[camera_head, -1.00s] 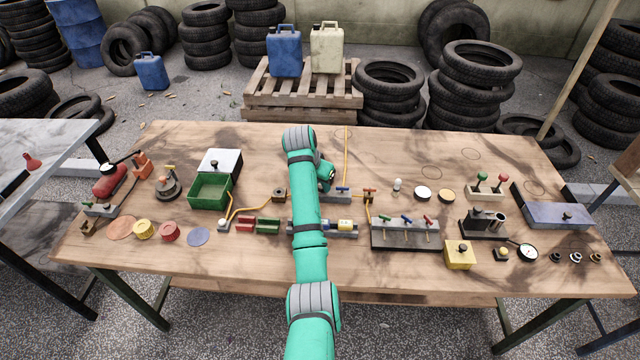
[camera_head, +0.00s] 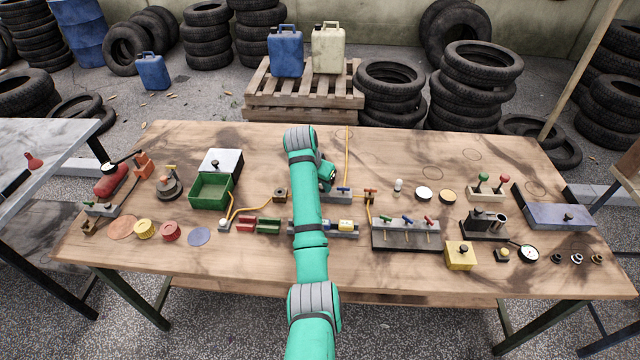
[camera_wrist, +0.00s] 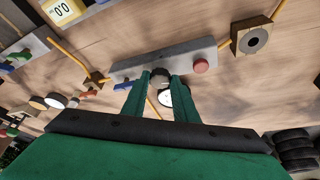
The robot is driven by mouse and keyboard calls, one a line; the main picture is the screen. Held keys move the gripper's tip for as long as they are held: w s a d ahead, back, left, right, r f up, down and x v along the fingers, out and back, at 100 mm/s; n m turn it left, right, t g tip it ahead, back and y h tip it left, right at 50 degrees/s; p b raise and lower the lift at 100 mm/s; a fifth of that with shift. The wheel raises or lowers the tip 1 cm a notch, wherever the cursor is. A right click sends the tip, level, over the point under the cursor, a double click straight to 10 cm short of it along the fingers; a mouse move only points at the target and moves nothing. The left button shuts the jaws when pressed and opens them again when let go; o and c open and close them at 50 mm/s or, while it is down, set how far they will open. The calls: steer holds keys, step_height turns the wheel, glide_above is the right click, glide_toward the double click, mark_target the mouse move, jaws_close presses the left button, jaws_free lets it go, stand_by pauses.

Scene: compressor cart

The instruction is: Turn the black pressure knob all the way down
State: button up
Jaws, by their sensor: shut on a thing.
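In the wrist view the black pressure knob (camera_wrist: 160,74) stands at the edge of a long grey block (camera_wrist: 136,68). My gripper (camera_wrist: 160,80) has its two green fingers on either side of the knob and is shut on it. The fingers hide part of the knob, so its turn position cannot be read. A small white gauge dial (camera_wrist: 168,98) shows between the fingers. In the head view my arm covers the knob and my fingertips.
On the same block sit a red button (camera_wrist: 201,66) and a blue lever (camera_wrist: 122,86), close beside my fingers. A wooden block with a dark ring (camera_wrist: 252,41) lies to the right. An orange hose (camera_head: 347,155) runs to the back edge of the wooden table (camera_head: 440,152).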

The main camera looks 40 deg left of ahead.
steer(key=shift+f, duration=0.1)
steer(key=o, duration=1.1)
steer(key=shift+c, duration=0.2)
steer(key=shift+w, duration=0.1)
steer(key=shift+s+a+r, duration=0.1)
steer(key=shift+s+r, duration=0.1)
steer(key=shift+r, duration=0.25)
steer(key=v, duration=1)
steer(key=shift+s+f, duration=0.1)
